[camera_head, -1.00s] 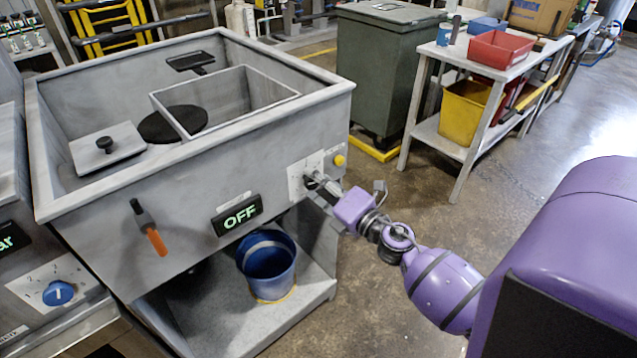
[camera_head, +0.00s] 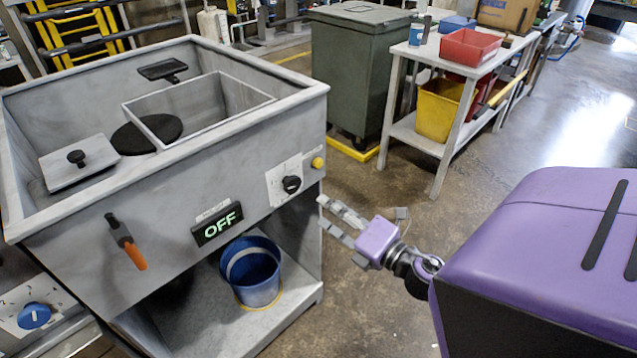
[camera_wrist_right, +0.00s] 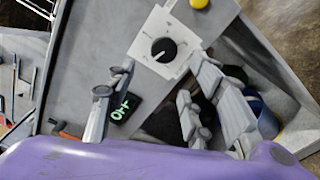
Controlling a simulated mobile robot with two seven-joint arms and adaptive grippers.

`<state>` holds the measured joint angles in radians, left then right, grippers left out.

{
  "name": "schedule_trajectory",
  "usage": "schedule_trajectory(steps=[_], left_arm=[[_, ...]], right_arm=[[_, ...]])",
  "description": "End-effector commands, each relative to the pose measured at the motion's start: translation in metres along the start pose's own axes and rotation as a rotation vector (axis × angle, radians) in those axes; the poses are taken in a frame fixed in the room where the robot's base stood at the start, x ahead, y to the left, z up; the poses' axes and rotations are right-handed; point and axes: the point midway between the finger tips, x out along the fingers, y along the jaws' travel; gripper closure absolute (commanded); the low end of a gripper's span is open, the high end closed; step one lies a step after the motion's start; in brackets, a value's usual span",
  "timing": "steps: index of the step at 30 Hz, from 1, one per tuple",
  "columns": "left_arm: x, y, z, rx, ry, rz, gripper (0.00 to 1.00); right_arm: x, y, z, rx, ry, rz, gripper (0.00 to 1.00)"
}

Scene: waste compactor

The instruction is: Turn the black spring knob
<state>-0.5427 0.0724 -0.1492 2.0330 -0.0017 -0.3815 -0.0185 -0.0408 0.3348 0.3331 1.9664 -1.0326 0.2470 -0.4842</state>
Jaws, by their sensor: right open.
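The black spring knob (camera_head: 291,184) sits on a white plate (camera_head: 280,186) at the right end of the compactor's front panel. It also shows in the right wrist view as a round black knob (camera_wrist_right: 164,50) with a light pointer mark, fully in sight. My right gripper (camera_head: 322,213) is open and empty, to the right of the knob and a little lower in the head view, clear of the panel. In the right wrist view its spread fingers (camera_wrist_right: 155,75) frame the knob plate from below, not touching it. My left gripper is not in view.
A yellow button (camera_head: 318,162) is just right of the knob plate. A display reading OFF (camera_head: 217,224) and an orange-handled lever (camera_head: 135,257) are further left. A blue bucket (camera_head: 252,275) stands on the shelf below.

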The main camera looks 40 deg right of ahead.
Motion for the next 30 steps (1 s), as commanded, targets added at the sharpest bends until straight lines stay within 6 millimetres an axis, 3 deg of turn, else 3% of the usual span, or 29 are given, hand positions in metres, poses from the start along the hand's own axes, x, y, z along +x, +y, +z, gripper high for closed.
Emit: schedule_trajectory(steps=[13,19,22,25,30], left_arm=[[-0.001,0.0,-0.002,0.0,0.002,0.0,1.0],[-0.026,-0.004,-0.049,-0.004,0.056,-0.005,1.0],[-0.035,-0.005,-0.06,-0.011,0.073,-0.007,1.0],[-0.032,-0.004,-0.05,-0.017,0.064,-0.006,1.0],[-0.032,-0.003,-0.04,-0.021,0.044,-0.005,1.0]], right_arm=[[-0.006,0.005,0.002,0.0,-0.001,0.007,0.52],[0.029,0.037,0.011,0.037,-0.009,0.043,0.52],[0.04,0.024,0.006,-0.005,-0.005,0.025,0.52],[0.036,0.0,-0.002,-0.059,0.003,-0.001,0.52],[0.05,-0.001,-0.002,-0.088,0.003,0.0,0.52]])
